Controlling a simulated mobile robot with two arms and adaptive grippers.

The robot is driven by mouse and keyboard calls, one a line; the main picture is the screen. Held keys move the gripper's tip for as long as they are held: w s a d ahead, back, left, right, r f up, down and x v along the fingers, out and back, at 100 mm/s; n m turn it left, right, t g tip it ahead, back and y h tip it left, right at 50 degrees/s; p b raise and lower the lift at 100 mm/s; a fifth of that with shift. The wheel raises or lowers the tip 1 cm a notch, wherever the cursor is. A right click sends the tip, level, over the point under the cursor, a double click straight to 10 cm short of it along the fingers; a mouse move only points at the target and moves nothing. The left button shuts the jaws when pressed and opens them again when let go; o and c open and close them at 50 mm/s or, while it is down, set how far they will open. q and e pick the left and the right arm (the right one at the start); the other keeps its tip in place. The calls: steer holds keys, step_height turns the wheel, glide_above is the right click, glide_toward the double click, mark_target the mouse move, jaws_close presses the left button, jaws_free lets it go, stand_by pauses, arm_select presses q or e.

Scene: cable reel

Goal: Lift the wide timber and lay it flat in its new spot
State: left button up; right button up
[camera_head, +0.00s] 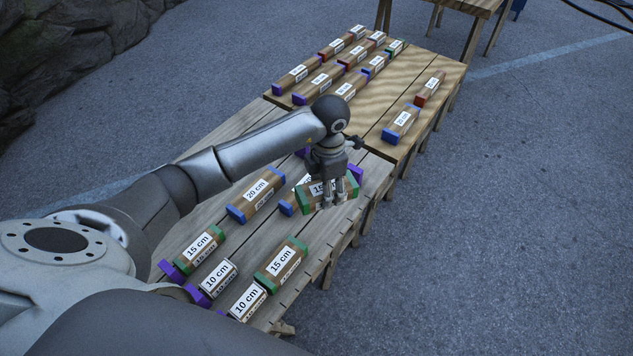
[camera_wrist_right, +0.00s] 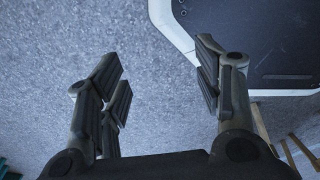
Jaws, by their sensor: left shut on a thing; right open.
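My left gripper (camera_head: 328,196) points down over the near table and is shut on a wooden timber with green ends (camera_head: 308,202) and a white label that partly reads 15. Its fingers hide the middle of the timber. The timber looks a little above the tabletop, its long side roughly level; the exact gap is hard to tell. A blue-ended timber (camera_head: 287,206) and a purple end (camera_head: 355,172) show partly behind it. My right gripper (camera_wrist_right: 160,78) is open and empty above grey asphalt in the right wrist view.
The near grey plank table (camera_head: 215,220) holds several labelled timbers, including a green-ended 15 cm one (camera_head: 281,260) and a blue-ended 20 cm one (camera_head: 257,195). The lighter far table (camera_head: 385,90) holds several more, with bare wood between them. Another table (camera_head: 470,8) stands behind.

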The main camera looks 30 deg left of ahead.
arm_select(q)
steer(key=n, duration=0.1)
steer(key=a+n+p, duration=0.1)
steer(key=n, duration=0.1)
steer(key=s+n+p, duration=0.1)
steer(key=shift+a+f+n, duration=0.3)
steer(key=shift+f, duration=0.1)
steer(key=shift+s+a+f+n, duration=0.1)
steer(key=shift+a+f+n, duration=0.2)
steer(key=shift+n, duration=0.6)
step_height(320, 180, down, 11)
steer(key=b, duration=0.8)
arm_select(e)
step_height(320, 180, down, 6)
steer(key=s, duration=0.2)
steer(key=shift+s+d, duration=0.3)
steer(key=shift+s, duration=0.05)
arm_select(q)
steer(key=shift+f+b, duration=0.7)
steer(key=shift+f, duration=0.3)
arm_select(e)
steer(key=shift+f, duration=0.8)
arm_select(q)
steer(key=o, duration=1.2)
